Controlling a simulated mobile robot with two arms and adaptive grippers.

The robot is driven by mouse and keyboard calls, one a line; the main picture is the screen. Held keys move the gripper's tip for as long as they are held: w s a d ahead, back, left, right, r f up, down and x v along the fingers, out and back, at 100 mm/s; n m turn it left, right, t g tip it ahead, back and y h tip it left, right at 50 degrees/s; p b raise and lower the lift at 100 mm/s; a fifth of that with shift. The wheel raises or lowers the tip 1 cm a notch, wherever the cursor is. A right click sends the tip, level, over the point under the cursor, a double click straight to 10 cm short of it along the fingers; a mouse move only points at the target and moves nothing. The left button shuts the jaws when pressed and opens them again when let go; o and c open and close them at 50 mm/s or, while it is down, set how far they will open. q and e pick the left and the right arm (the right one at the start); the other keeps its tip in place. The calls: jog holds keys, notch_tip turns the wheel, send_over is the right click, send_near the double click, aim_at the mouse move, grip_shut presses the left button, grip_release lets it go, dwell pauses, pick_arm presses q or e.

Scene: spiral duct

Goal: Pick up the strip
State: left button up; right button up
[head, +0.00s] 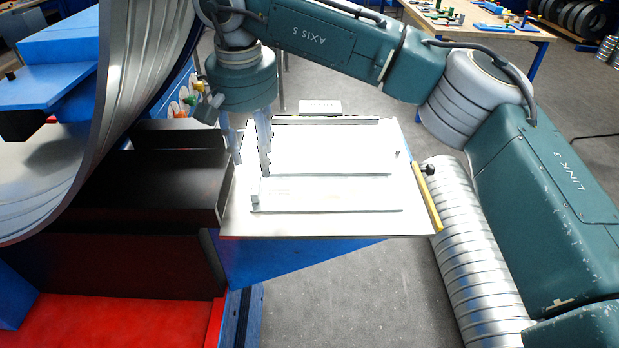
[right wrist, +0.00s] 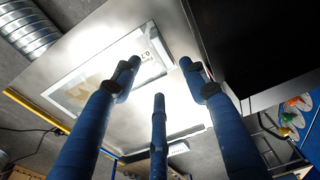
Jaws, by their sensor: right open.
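A pale sheet-metal table (head: 310,224) holds a flat rectangular frame, with a bright strip-like panel (head: 330,191) between its long rails. My right gripper (head: 249,158) is over the left part of the table, fingers pointing down. In the right wrist view its three blue fingers (right wrist: 160,78) are spread with nothing between them. My left gripper is not in view.
A dark box-shaped machine part (head: 165,180) adjoins the table's left edge, below a large curved metal sheet (head: 130,80). Coloured knobs (head: 190,100) are near my gripper. A yellow bar (head: 426,196) edges the table's right side.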

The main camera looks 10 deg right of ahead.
aim_at(259, 184)
jog(key=f+p, duration=0.1)
jog(key=f, duration=0.1)
jog(key=shift+s+f+p, duration=0.2)
jog(key=shift+f+p, duration=0.15)
jog(key=f+p, duration=0.1)
jog(key=f, duration=0.2)
jog(key=shift+w+a+f+p, duration=0.2)
jog(key=shift+f+p, duration=0.15)
jog(key=shift+p, duration=0.05)
jog(key=shift+f, duration=0.35)
jog(key=c, duration=1)
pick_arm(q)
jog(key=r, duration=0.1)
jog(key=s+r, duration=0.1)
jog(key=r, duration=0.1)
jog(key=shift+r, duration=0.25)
pick_arm(e)
grip_shut()
